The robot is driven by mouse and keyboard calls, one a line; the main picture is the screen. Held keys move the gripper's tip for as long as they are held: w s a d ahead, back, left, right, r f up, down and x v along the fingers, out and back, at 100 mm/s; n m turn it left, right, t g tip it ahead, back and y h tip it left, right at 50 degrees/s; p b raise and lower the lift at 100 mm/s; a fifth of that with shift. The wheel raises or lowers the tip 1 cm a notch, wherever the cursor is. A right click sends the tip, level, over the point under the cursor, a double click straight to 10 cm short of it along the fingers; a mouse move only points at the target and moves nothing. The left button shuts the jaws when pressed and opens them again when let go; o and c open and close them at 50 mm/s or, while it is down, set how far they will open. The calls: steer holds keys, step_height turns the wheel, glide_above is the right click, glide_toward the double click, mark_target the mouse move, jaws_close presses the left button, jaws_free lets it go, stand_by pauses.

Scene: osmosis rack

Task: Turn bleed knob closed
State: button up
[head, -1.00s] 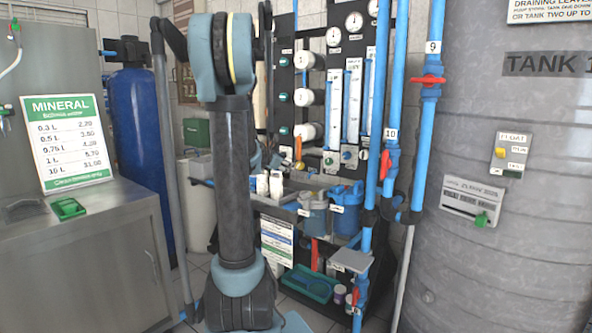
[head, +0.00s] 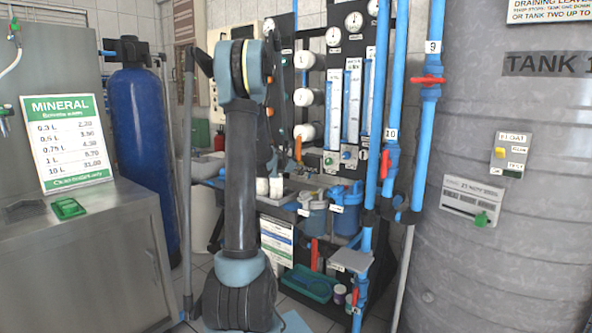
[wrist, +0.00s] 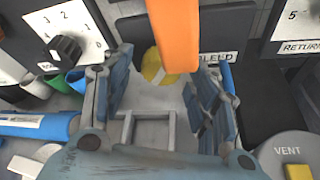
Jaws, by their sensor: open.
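In the wrist view, my gripper (wrist: 155,88) is open, with its two blue-grey fingers spread and nothing between them. Beyond the fingertips is a yellow knob (wrist: 152,65), partly covered by an orange bar-shaped handle (wrist: 175,35) that hangs in from the top. A label reading BLEED (wrist: 217,58) is just right of them, partly hidden by the orange handle. I cannot tell how far the knob is turned. In the head view the orange handle (head: 298,147) shows low on the black panel; my gripper is not clearly visible there.
A black dial knob (wrist: 66,48) is at left in the wrist view, and a grey VENT part (wrist: 288,152) with a yellow piece at lower right. Blue pipes (head: 389,120) and a large grey tank (head: 470,250) stand right of the panel. Blue filter housings (head: 345,208) sit below.

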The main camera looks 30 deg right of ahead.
steer(key=shift+w+d+f, duration=0.2)
steer(key=shift+w+d, duration=0.05)
steer(key=shift+d, duration=0.15)
steer(key=c, duration=1.1)
steer(key=shift+o, duration=0.2)
steer(key=shift+m+t, duration=0.7)
steer(key=shift+m, duration=0.4)
steer(key=o, duration=1.1)
steer(key=shift+c, duration=0.2)
steer(key=shift+s+a, duration=0.1)
steer(key=v, duration=1.1)
steer(key=shift+s+a, duration=0.2)
steer(key=shift+a, duration=0.05)
